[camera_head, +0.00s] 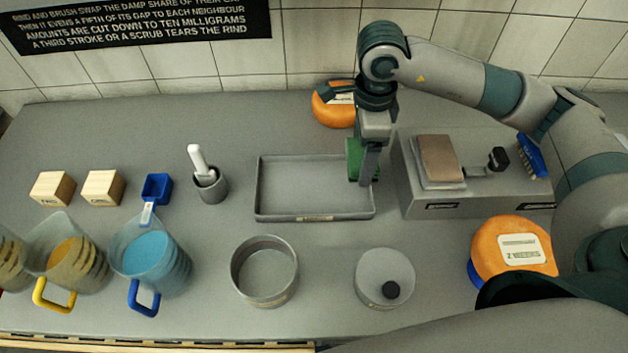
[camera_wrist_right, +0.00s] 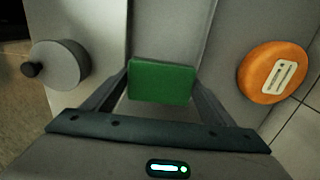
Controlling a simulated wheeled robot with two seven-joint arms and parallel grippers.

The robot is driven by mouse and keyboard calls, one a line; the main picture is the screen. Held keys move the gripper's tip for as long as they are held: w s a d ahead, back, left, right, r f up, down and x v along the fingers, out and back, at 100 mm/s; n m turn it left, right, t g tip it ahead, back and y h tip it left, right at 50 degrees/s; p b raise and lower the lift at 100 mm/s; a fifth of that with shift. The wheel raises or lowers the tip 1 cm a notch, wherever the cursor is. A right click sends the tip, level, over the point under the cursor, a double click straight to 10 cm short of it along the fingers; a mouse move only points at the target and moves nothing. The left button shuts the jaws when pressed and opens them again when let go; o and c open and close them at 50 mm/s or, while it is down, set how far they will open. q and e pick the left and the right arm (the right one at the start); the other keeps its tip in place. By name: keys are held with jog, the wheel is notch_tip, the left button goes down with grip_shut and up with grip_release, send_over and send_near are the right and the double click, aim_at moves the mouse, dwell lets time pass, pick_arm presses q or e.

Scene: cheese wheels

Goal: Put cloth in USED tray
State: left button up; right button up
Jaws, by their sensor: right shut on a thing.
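A green cloth (camera_wrist_right: 162,82), folded into a block, is held between the fingers of my right gripper (camera_wrist_right: 160,90). In the head view the right gripper (camera_head: 365,165) points down at the right end of a shallow grey tray (camera_head: 315,217), with the green cloth (camera_head: 353,158) beside its finger. The tray has a small label on its front rim, too small to read, and its visible floor is bare. I cannot tell whether the cloth touches the tray. My left gripper is not in view.
A grey stand (camera_head: 420,205) with a brown block (camera_head: 440,160) and a blue brush (camera_head: 532,155) is close right. Orange cheese wheels stand behind (camera_head: 335,108) and front right (camera_head: 505,250). Jugs (camera_head: 150,265), a round pan (camera_head: 264,290) and a lidded pot (camera_head: 384,270) stand in front.

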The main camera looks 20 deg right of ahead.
send_over(314, 189)
notch_tip(314, 189, down, 6)
jog(key=shift+f+b, duration=0.7)
jog(key=shift+f, duration=1.3)
jog(key=shift+f, duration=0.15)
jog(key=o, duration=1)
